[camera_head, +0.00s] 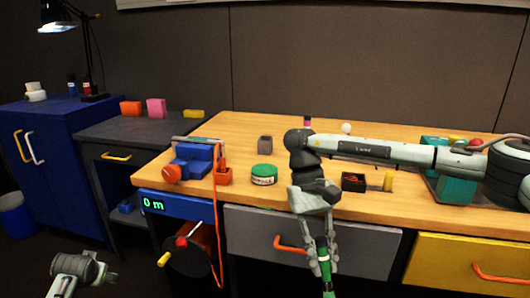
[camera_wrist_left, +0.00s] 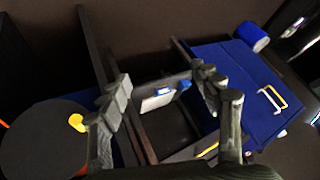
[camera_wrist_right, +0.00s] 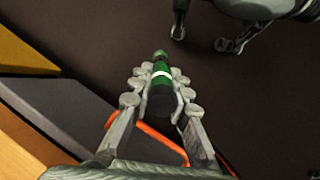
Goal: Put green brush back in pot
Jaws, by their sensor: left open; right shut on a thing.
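The green brush (camera_head: 325,270) is gripped in my right gripper (camera_head: 320,252), hanging in front of the grey drawer, below the tabletop's front edge. In the right wrist view the green brush (camera_wrist_right: 161,70), with a white band and a dark end, lies between the closed fingers. I cannot tell which container is the pot; a small grey holder (camera_head: 265,143) stands at the back of the table and a dark open box (camera_head: 353,182) near the front. My left gripper (camera_wrist_left: 163,88) is open and empty, low at the left, over the floor side.
An orange drawer handle (camera_head: 290,244) is beside the right gripper.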

